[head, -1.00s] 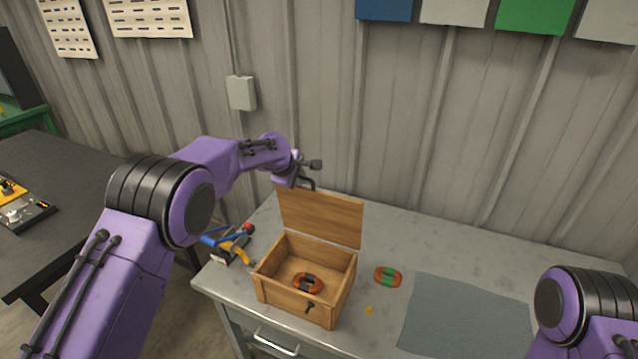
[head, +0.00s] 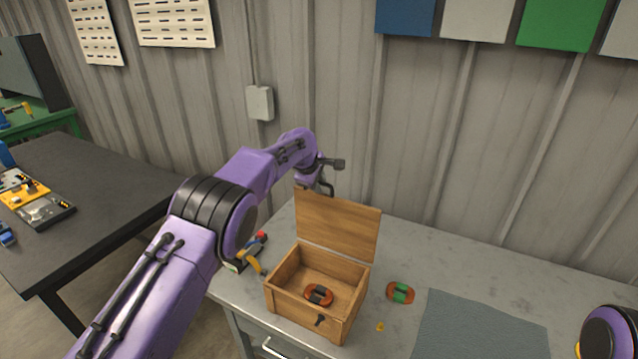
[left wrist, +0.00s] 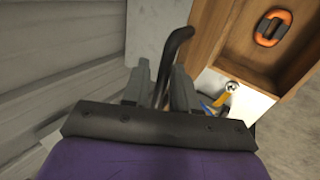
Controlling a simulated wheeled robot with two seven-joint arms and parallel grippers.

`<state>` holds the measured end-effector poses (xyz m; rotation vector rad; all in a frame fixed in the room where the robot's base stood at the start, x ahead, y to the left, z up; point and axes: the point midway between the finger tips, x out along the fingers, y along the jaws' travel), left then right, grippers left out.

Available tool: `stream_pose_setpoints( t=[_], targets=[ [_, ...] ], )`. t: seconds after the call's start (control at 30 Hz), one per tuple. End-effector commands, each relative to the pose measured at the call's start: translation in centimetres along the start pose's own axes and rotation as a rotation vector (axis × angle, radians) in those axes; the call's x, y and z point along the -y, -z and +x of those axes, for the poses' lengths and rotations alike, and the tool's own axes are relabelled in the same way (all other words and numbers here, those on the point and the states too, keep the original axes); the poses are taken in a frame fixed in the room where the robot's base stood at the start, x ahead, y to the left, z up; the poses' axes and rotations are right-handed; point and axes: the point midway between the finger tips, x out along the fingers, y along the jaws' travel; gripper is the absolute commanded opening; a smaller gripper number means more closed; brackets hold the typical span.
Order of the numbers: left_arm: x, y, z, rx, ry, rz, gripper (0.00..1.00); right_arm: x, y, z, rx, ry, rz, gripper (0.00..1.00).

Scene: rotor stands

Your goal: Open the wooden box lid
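The wooden box (head: 310,319) stands on the grey workbench. Its lid (head: 338,224) stands raised, roughly upright, at the box's back edge, and the inside shows. My left gripper (head: 316,186) is at the lid's upper left corner, behind it. In the left wrist view the two fingers (left wrist: 160,80) are apart, with a dark bent rod (left wrist: 178,42) between them that curves toward the lid's edge; I cannot tell if it is fixed to the lid. An orange and black part (head: 318,294) lies in the box. My right gripper is out of view.
An orange and green part (head: 400,292) and a small yellow piece (head: 380,327) lie right of the box, near a grey mat (head: 480,328). Tools with blue and yellow handles (head: 252,262) lie left of it. A dark table (head: 95,190) stands at the left.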

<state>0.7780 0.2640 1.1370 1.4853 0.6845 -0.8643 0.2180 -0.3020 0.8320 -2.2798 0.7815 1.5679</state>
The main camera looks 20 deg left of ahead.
Motion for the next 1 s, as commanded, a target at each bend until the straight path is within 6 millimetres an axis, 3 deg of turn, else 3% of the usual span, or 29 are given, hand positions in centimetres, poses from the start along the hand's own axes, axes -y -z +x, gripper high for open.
stream_pose_setpoints(
  t=[0.33, 0.73, 1.0],
  targets=[
    [0.3, 0.1, -0.5, -0.001, 0.005, 0.002, 0.3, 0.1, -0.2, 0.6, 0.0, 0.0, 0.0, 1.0],
    [0.1, -0.1, -9.0, -0.001, -0.002, 0.002, 0.3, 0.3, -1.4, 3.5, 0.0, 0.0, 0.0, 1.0],
    [0.1, -0.1, -10.6, -0.001, 0.001, 0.002, 0.3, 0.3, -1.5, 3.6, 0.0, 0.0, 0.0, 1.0]
  ],
)
